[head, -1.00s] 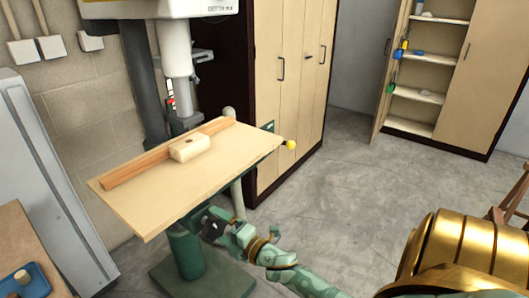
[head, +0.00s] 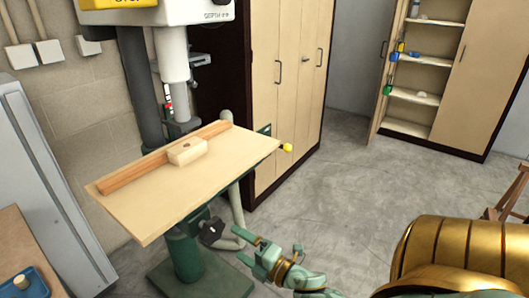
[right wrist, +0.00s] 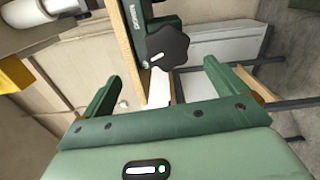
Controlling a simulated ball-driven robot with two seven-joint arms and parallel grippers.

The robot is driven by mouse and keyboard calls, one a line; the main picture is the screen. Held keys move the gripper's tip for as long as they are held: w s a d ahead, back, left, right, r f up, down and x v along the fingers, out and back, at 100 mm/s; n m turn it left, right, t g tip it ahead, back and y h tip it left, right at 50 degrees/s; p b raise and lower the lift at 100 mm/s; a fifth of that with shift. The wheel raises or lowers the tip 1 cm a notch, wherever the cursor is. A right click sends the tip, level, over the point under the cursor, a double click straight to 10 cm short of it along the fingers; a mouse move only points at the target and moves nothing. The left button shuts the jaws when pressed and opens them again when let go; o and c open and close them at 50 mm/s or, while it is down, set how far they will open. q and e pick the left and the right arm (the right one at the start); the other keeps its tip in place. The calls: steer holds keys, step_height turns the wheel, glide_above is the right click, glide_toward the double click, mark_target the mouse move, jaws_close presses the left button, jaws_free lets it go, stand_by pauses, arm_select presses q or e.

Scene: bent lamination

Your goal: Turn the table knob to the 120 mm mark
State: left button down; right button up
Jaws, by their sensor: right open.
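The drill press table (head: 210,180) is a pale board on a green column. The black lobed knob (head: 211,232) sits under its front edge. In the right wrist view the knob (right wrist: 167,46) shows a white mark on its face, beside a green bracket. My right gripper (head: 241,246) is open and empty, to the right of the knob and apart from it. In the right wrist view its two green fingers (right wrist: 158,82) stand wide apart, with the knob ahead and above. No 120 mm mark can be read. My left gripper is out of view.
A wooden fence (head: 165,157) and a pale block (head: 187,151) lie on the table. The drill head (head: 160,12) hangs above. A tall cabinet (head: 270,110) stands behind.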

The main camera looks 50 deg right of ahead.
steer(key=s, duration=0.6)
steer(key=shift+s+d, duration=0.25)
steer(key=shift+s, duration=0.05)
stand_by(0.4)
steer(key=s+d+p, duration=0.1)
steer(key=s, duration=1.5)
steer(key=shift+s+d, duration=0.15)
